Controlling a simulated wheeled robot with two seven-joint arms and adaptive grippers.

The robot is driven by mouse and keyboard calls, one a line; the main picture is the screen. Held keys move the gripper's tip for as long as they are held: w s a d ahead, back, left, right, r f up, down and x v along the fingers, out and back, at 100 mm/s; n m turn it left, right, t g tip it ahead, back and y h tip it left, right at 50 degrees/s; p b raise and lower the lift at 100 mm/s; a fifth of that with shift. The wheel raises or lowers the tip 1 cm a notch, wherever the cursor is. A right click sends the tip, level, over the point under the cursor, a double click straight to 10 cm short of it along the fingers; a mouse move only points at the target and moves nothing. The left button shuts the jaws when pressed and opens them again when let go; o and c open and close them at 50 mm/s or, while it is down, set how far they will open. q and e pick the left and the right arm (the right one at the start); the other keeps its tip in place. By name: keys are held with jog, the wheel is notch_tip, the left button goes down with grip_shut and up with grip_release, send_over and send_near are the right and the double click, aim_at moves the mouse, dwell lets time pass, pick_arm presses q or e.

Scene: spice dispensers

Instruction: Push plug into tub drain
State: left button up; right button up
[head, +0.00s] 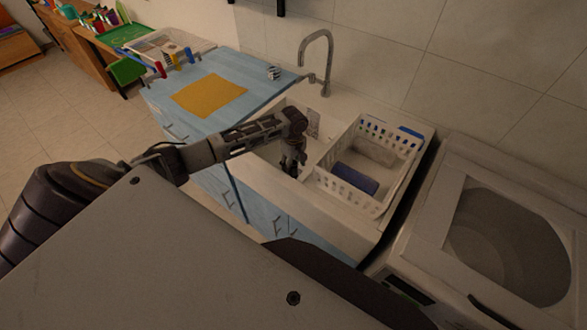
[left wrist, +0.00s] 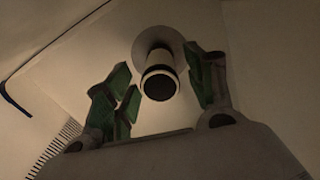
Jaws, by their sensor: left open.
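The tub is the pale sink basin (head: 316,141) in the counter. My left gripper (head: 292,168) reaches down into it, fingers pointing downward. In the left wrist view, the plug (left wrist: 160,85) is a short pale cylinder with a dark band and dark round end. It stands up from a round pale disc (left wrist: 150,38), seemingly the drain, on the basin floor. My left gripper (left wrist: 158,68) is open, its green-padded fingers on either side of the plug with gaps visible. How deep the plug sits cannot be told. In the head view the plug is hidden. My right gripper is out of view.
A white basket (head: 352,204) stands right beside the basin and holds a dark blue item (head: 356,178). A faucet (head: 328,72) rises behind. A yellow mat (head: 209,95) lies on the blue counter, near a small striped object (head: 273,72). A washing machine (head: 435,228) stands right.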

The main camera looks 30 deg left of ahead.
pick_arm(q)
notch_tip(320, 180, up, 8)
jog(key=shift+f, duration=0.15)
dwell(0.8)
